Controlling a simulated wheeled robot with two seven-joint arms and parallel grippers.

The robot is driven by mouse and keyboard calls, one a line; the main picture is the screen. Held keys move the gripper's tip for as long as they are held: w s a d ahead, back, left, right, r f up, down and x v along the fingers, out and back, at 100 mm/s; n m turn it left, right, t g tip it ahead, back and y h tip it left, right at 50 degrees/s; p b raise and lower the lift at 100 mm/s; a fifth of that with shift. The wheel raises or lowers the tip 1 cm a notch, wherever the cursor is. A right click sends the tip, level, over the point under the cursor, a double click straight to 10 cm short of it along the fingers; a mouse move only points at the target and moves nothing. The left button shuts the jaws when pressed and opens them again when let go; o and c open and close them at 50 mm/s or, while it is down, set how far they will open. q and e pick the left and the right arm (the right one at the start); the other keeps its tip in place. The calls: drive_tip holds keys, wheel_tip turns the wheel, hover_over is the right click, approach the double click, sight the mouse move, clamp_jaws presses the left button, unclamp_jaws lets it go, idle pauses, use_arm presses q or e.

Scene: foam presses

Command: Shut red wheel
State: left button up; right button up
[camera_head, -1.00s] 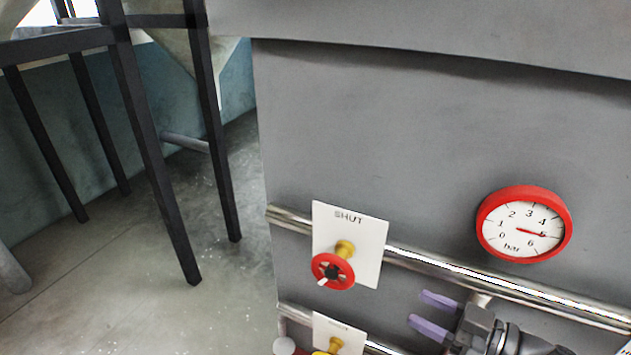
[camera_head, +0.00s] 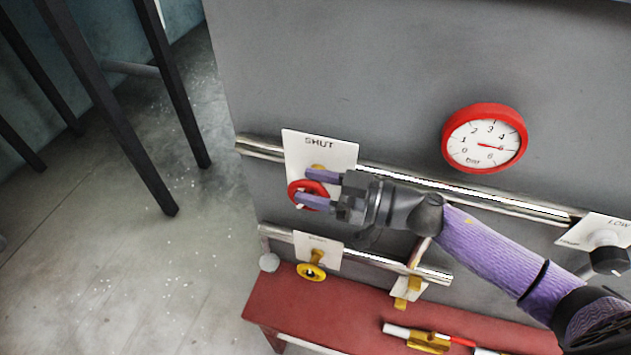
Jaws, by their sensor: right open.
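The red wheel (camera_head: 293,190) sits on a brass stem in front of a white plate marked SHUT (camera_head: 333,150), on the upper pipe of the grey machine. My right gripper (camera_head: 314,189) comes in from the right. Its two purple fingers are apart and reach over the wheel, one at its upper part and one at its lower part. The fingers cover the wheel's right side. I cannot tell whether they touch it. My left gripper is not in view.
A red-rimmed gauge (camera_head: 485,138) is up and right, its needle near 5. A yellow wheel (camera_head: 311,271) is on the lower pipe. A white plate with a knob (camera_head: 606,248) is at the right. A red bench (camera_head: 290,305) stands below, with tools on it.

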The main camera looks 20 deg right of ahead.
clamp_jaws()
